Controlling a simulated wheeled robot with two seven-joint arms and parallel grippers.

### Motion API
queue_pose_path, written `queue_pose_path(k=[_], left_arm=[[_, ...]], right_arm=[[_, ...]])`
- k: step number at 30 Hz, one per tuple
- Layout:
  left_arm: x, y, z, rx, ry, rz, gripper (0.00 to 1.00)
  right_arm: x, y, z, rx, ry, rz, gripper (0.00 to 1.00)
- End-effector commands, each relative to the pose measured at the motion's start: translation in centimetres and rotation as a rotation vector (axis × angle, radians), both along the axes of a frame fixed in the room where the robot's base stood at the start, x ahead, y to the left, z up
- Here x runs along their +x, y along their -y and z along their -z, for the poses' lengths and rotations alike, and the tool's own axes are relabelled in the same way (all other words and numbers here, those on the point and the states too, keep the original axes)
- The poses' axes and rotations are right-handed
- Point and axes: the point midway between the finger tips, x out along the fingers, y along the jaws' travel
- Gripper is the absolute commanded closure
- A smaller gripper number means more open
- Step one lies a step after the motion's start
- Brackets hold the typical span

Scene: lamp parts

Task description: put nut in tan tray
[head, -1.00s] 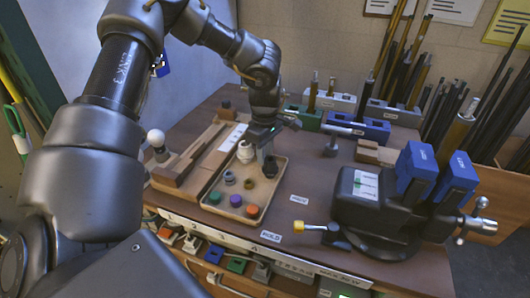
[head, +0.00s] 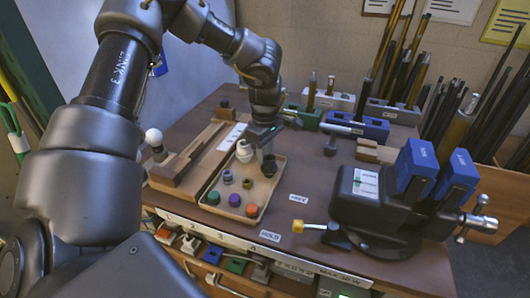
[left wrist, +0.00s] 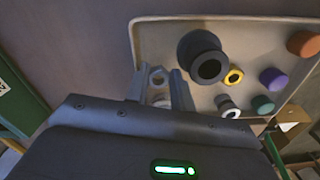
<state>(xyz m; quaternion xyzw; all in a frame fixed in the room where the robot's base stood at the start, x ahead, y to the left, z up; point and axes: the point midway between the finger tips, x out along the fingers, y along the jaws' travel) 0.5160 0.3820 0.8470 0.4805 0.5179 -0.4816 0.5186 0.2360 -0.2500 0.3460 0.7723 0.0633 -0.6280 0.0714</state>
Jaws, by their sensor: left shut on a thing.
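The tan tray (head: 209,206) lies on the bench and holds several small parts; it also shows in the left wrist view (left wrist: 145,33). My left gripper (head: 263,150) is over the back part of the tray. In the left wrist view its fingers (left wrist: 158,82) are shut on a small grey ring-like nut (left wrist: 157,77). The nut is hidden in the head view. A dark socket (left wrist: 205,58) stands in the tray close beside the fingers. A white part (head: 244,150) stands at the tray's back left. My right gripper is not in view.
Green (head: 213,197), purple (head: 234,200) and orange (head: 252,210) caps and a yellow ring (left wrist: 234,75) occupy the tray's front and middle. A wooden fixture (head: 180,172) lies left of the tray.

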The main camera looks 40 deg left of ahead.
Motion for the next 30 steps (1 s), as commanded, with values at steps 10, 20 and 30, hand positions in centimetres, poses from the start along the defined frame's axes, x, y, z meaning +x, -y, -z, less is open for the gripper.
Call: queue_pose_path(k=[10,20,30], left_arm=[[0.01,-0.01,0.08,0.000,0.000,0.000,1.00],[0.02,0.00,0.47,0.000,0.001,0.000,1.00],[0.03,-0.01,0.62,0.000,0.001,0.000,0.61]], right_arm=[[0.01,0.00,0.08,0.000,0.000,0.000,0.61],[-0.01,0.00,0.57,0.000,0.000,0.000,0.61],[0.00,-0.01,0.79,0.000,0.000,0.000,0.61]])
